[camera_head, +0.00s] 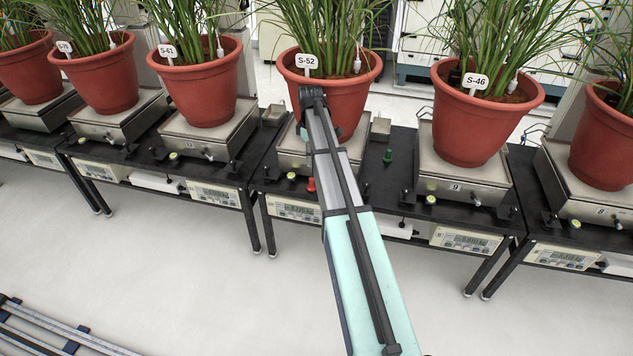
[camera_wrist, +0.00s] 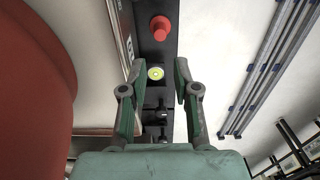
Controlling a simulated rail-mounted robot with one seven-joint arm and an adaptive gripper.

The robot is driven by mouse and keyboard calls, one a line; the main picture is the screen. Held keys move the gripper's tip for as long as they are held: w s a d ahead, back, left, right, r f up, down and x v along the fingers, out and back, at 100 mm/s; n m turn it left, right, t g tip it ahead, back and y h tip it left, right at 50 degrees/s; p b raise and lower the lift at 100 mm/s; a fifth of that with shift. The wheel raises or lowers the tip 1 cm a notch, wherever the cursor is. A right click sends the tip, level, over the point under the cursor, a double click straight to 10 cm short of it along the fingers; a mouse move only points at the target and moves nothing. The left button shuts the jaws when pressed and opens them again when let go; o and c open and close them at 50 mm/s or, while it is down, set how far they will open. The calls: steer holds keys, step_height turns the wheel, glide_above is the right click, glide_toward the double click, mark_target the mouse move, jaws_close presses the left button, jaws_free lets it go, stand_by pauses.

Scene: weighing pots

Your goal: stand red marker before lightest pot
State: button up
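The red marker (camera_head: 311,185) stands upright on the black bench's front strip, before the scale under the S-52 pot (camera_head: 355,100). In the wrist view the red marker (camera_wrist: 160,28) is beyond my fingertips. My gripper (camera_wrist: 159,64) is open and empty, its fingers apart over the strip, with a green-yellow bubble level (camera_wrist: 155,73) between them. Other potted plants are S-70 (camera_head: 104,80), S-61 (camera_head: 200,92), S-46 (camera_head: 475,120) and one at the right edge (camera_head: 605,135). Scale displays, such as this one (camera_head: 465,242), are too small to read.
A green marker (camera_head: 388,156) stands between the S-52 and S-46 scales. Pots stand on metal scales along black benches (camera_head: 400,180). A pot wall (camera_wrist: 35,75) is close to the left of my gripper. The pale floor (camera_head: 180,270) in front is clear; rails lie at lower left.

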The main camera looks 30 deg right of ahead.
steer(key=s+a+f+m+g, duration=0.1)
steer(key=s+a+f+m, duration=0.1)
steer(key=s+a+f, duration=0.5)
steer(key=s+a+f+m+g, duration=0.1)
steer(key=s+a+f, duration=0.2)
steer(key=s+f, duration=0.85)
steer(key=s+a+f+m+g, duration=0.1)
steer(key=s+a+f+m, duration=0.1)
steer(key=s+a+f, duration=0.7)
steer(key=s+a+f+m+g, duration=0.1)
steer(key=s+f, duration=0.2)
steer(key=s, duration=0.7)
steer(key=s+a+f+m+g, duration=0.1)
steer(key=s+f, duration=0.3)
steer(key=s, duration=0.6)
steer(key=s+a+f+m+g, duration=0.1)
steer(key=s+f+m, duration=0.2)
steer(key=s, duration=0.7)
steer(key=shift+a+f+g, duration=0.35)
steer(key=shift+f+g, duration=0.05)
step_height(320, 180, up, 12)
steer(key=p, duration=1.2)
steer(key=shift+r, duration=0.1)
